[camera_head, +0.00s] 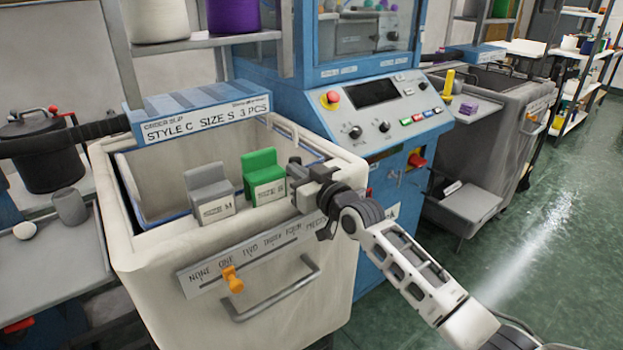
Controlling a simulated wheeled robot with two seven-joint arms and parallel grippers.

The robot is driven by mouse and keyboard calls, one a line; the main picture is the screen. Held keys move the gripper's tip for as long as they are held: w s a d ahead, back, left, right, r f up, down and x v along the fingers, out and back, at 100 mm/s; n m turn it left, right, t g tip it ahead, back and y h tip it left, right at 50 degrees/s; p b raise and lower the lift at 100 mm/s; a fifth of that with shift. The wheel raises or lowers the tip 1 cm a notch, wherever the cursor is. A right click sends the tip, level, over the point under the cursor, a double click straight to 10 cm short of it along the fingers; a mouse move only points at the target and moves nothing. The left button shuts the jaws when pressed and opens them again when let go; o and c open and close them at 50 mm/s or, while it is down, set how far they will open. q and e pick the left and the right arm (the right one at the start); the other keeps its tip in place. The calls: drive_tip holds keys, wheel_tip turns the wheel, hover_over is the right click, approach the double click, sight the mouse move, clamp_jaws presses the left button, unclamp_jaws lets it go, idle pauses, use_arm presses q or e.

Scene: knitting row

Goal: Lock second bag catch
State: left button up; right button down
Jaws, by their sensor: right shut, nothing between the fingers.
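A cream bag bin (330,172) with an open top stands in front of the blue machine. A green block (262,170) and a grey block (207,187), both with size labels, sit at its front rim. An orange knob (232,279) is on the lettered strip (203,278) on the bin's front. My right gripper (296,183) is shut and empty at the front rim, just right of the green block; I cannot tell whether they touch. I cannot clearly make out a second catch; the gripper may hide part of the rim there. My left gripper is not in view.
A blue order slip board (202,112) lies across the bin's back left. A metal handle (278,297) juts from the bin's front. The blue machine (375,115) with its control panel stands close behind. A grey bin (478,125) stands farther right; the green floor (560,230) there is clear.

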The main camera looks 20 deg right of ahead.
drive_tip(key=shift+b+x, duration=0.6)
drive_tip(key=shift+x, duration=0.5)
drive_tip(key=v, duration=1.6)
drive_tip(key=s+a+f+g+h, duration=0.1)
drive_tip(key=s+a+f+g, duration=0.2)
drive_tip(key=s+f, duration=0.8)
drive_tip(key=s+a+f+m+g+h, duration=0.1)
drive_tip(key=s+a+f+g+h, duration=0.1)
drive_tip(key=s+f, duration=0.9)
drive_tip(key=shift+s+a+f+m+g, duration=0.3)
drive_tip(key=shift+s+a+f+g, duration=0.1)
drive_tip(key=shift+a+f+g, duration=0.45)
